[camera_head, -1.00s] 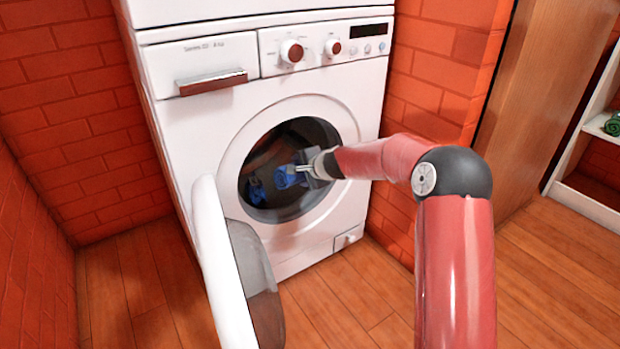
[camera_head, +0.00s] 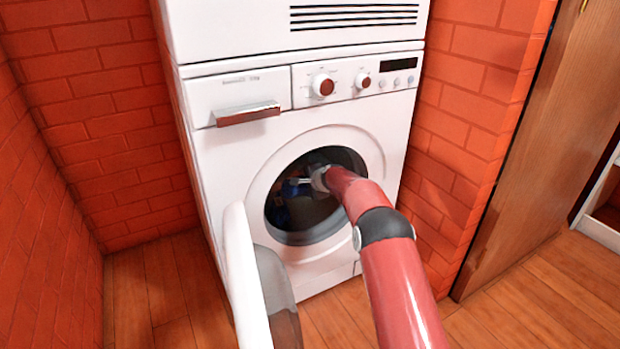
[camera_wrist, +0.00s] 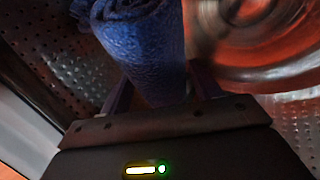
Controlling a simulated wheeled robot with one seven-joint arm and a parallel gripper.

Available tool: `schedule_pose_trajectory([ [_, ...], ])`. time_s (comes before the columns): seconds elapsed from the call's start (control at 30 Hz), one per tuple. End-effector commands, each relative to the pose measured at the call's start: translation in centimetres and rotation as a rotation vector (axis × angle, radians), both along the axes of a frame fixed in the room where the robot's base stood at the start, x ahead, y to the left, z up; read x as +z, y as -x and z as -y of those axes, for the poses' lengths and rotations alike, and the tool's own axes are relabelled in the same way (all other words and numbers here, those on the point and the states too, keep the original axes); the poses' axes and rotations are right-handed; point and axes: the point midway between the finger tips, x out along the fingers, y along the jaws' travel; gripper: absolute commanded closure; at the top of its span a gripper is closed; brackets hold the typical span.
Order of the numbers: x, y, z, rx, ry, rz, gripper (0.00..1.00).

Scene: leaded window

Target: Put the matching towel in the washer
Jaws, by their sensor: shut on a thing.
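The white washer (camera_head: 230,160) stands against the brick wall with its round door (camera_head: 240,270) swung open to the left. My gripper (camera_head: 303,182) is inside the drum opening, reached in from the right. In the wrist view my gripper (camera_wrist: 160,100) is shut on a rolled blue towel (camera_wrist: 143,50), which stands up between the fingers. The perforated metal drum wall (camera_wrist: 45,40) surrounds it. In the head view the held towel (camera_head: 290,187) is dark and partly hidden. A second dark blue shape (camera_head: 281,213) lies lower left in the drum, too dim to identify for sure.
A second white appliance (camera_head: 230,30) is stacked on the washer. Brick walls stand close on the left and right. A wooden door (camera_head: 540,150) and a white shelf (camera_head: 600,215) are at the right. The wooden floor (camera_head: 150,290) at the left is clear.

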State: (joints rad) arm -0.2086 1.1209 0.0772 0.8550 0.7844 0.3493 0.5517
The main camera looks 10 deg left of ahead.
Motion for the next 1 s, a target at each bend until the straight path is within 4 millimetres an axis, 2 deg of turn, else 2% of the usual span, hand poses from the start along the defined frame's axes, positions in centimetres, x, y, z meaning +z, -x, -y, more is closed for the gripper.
schedule_pose_trajectory([
  [0.2, -0.83, -0.50, -0.34, -0.001, -0.001, 0.000, 0.61],
  [0.47, -0.91, -0.54, -0.38, -0.001, -0.001, 0.000, 0.61],
  [0.5, -0.91, -0.54, -0.36, -0.001, -0.001, 0.000, 0.34],
  [0.67, -0.91, -0.53, -0.37, -0.001, -0.001, 0.000, 0.13],
  [1.0, -0.83, -0.43, -0.23, -0.001, -0.001, -0.001, 0.11],
])
